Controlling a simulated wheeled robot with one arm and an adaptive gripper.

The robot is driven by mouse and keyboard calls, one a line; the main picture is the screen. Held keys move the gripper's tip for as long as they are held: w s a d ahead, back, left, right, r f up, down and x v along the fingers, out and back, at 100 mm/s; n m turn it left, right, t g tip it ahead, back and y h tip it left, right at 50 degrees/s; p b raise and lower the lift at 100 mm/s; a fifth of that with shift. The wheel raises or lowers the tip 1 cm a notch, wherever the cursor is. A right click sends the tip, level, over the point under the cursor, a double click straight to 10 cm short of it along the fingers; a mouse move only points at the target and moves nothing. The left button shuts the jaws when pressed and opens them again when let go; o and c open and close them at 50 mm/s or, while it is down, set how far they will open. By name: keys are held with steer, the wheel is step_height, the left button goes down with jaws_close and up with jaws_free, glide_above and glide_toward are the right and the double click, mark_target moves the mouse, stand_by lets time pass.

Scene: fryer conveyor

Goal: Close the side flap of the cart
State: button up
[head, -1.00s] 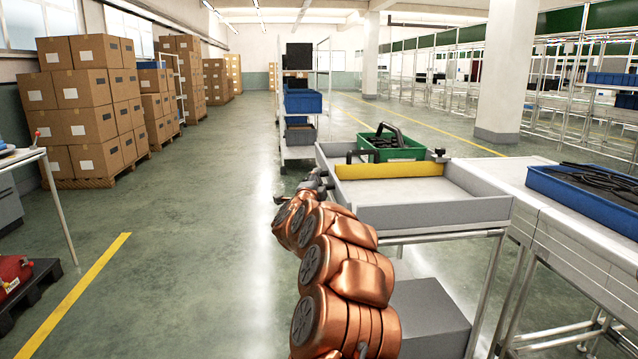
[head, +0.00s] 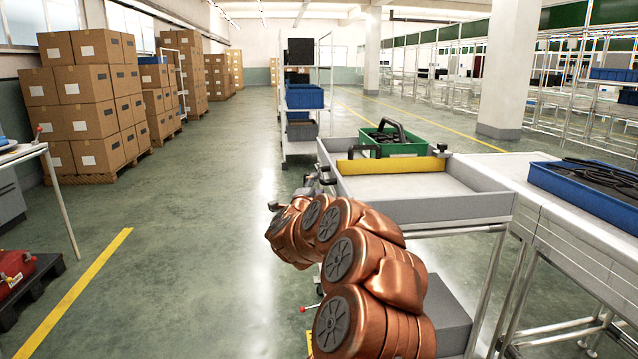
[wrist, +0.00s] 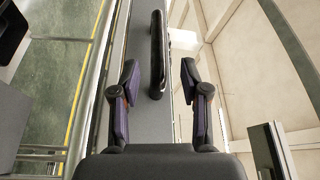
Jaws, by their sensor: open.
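The cart (head: 440,210) is a grey, shallow open tray on a metal frame, right of my arm in the head view. Its left side is partly hidden by my arm, so I cannot tell the flap's angle there. In the wrist view a long grey panel (wrist: 140,45), apparently the side flap, runs away from me with a black bar handle (wrist: 157,45) on it. My gripper (wrist: 160,82) is open, its two dark fingers on either side of the handle's near end. I see no clear contact. In the head view my gripper is mostly hidden behind my arm.
A yellow bar (head: 392,166) crosses the tray, with a green crate (head: 393,149) behind it. A blue bin (head: 585,190) of black parts sits on the conveyor at right. A shelf trolley (head: 302,97) stands beyond.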

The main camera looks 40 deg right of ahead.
steer(key=shift+v, duration=2.7)
